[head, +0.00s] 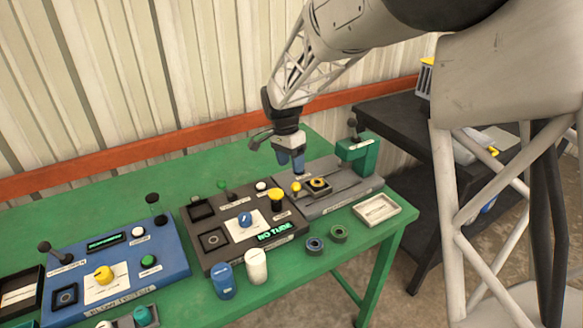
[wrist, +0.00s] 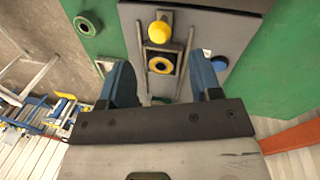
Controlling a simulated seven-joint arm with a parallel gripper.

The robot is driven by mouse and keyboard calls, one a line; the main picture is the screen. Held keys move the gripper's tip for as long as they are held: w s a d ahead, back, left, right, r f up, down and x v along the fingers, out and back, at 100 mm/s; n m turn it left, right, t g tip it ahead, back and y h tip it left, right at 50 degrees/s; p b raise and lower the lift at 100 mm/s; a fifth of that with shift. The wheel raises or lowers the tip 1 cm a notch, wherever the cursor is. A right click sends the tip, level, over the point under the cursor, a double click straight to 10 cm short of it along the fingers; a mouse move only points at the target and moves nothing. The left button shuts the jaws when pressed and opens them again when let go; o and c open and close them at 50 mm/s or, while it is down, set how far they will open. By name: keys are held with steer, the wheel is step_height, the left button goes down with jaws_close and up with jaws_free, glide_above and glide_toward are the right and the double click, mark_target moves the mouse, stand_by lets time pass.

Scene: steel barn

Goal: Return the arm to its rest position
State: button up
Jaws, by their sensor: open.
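My gripper (head: 291,163) hangs fingers-down above the grey station at the right end of the green table in the head view. In the wrist view my gripper (wrist: 167,85) shows two blue fingers spread apart with nothing held between them. Below it, the grey station (head: 338,197) bears a yellow ring in a dark square holder (head: 319,185) and a yellow knob (head: 296,187). In the wrist view the ring (wrist: 161,64) and the yellow knob (wrist: 159,31) lie between and beyond the fingers. My arm reaches in from the upper right.
A dark station (head: 228,264) with a lit "NO TUBE" display and a blue station (head: 168,268) stand to the left. A blue cylinder (head: 222,281), a white cylinder (head: 256,266), two rings (head: 338,233) and a white tray (head: 388,208) line the front.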

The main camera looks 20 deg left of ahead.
stand_by(0.3)
steer(key=s+d+r+n, duration=0.1)
steer(key=s+d+r, duration=0.3)
steer(key=d, duration=0.4)
steer(key=s+d+r+n+t+y, duration=0.1)
steer(key=s+d+r, duration=0.3)
steer(key=d, duration=0.3)
steer(key=s+d+r+n, duration=0.1)
steer(key=s+d+r, duration=0.35)
steer(key=d, duration=0.35)
steer(key=s+d+n+t, duration=0.1)
steer(key=s+d, duration=0.4)
steer(key=s, duration=0.2)
steer(key=s+d+f+n+t, duration=0.1)
steer(key=s+d, duration=0.4)
steer(key=s, duration=0.3)
steer(key=s+d+n, duration=0.1)
steer(key=s+d, duration=0.4)
steer(key=s, duration=0.3)
steer(key=shift+s+f+n+t+y, duration=0.25)
steer(key=shift+f+n+t+y, duration=0.05)
steer(key=shift+t, duration=0.1)
